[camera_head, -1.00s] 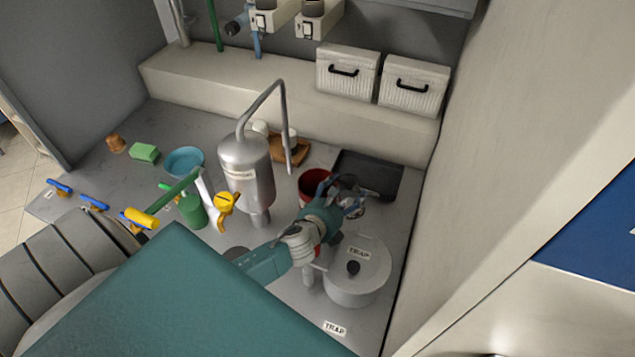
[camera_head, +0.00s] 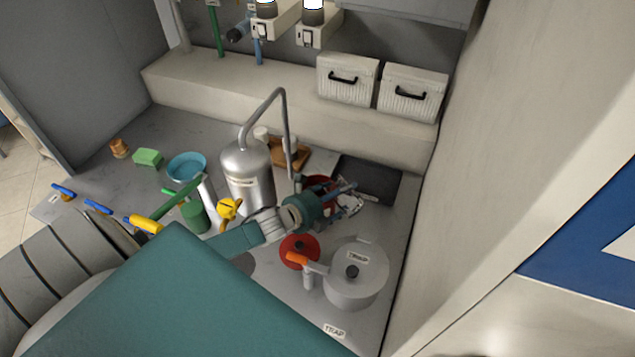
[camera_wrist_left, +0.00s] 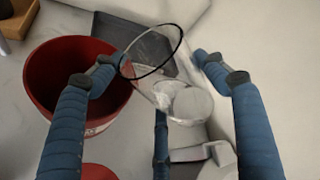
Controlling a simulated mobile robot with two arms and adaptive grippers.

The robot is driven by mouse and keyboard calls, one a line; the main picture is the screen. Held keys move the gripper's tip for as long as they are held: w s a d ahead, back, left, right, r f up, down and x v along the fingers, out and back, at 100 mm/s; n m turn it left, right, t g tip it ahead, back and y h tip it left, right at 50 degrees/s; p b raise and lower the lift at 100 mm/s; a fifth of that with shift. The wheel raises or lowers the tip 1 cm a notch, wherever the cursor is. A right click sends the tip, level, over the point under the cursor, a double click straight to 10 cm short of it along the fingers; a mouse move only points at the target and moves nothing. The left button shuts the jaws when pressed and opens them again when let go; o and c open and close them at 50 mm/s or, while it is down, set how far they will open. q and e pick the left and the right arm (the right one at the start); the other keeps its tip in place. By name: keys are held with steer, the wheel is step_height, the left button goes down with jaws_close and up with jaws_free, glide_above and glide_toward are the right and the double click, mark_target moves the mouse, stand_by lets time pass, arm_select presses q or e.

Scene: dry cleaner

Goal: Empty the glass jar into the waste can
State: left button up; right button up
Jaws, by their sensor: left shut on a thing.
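My left gripper (camera_head: 340,200) is shut on the clear glass jar (camera_head: 352,207), over the counter by the red waste can (camera_head: 317,182). In the left wrist view the jar (camera_wrist_left: 165,80) lies tilted between my blue fingers (camera_wrist_left: 158,72), its dark-rimmed mouth toward the can. The mouth overlaps the right side of the can's rim in that view; I cannot tell its height above it. A pale mass shows low in the jar. The red can (camera_wrist_left: 40,100) stands open, its inside dark red. In the head view my gripper partly covers can and jar. My right gripper is not in view.
A grey pot marked TRAP (camera_head: 355,290) and a red lid (camera_head: 298,250) stand in front of the gripper. A metal vessel with a bent pipe (camera_head: 245,175) stands to the left. A dark tray (camera_head: 372,175) lies behind, near the wall on the right.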

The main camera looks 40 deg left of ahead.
arm_select(q)
steer(key=shift+w+f, duration=0.1)
steer(key=shift+r+n+h+b, duration=0.35)
steer(key=shift+n+h, duration=0.25)
steer(key=shift+n, duration=0.2)
steer(key=shift+a+r+n+b, duration=0.2)
steer(key=shift+a+n+b, duration=0.1)
steer(key=shift+a+b, duration=0.15)
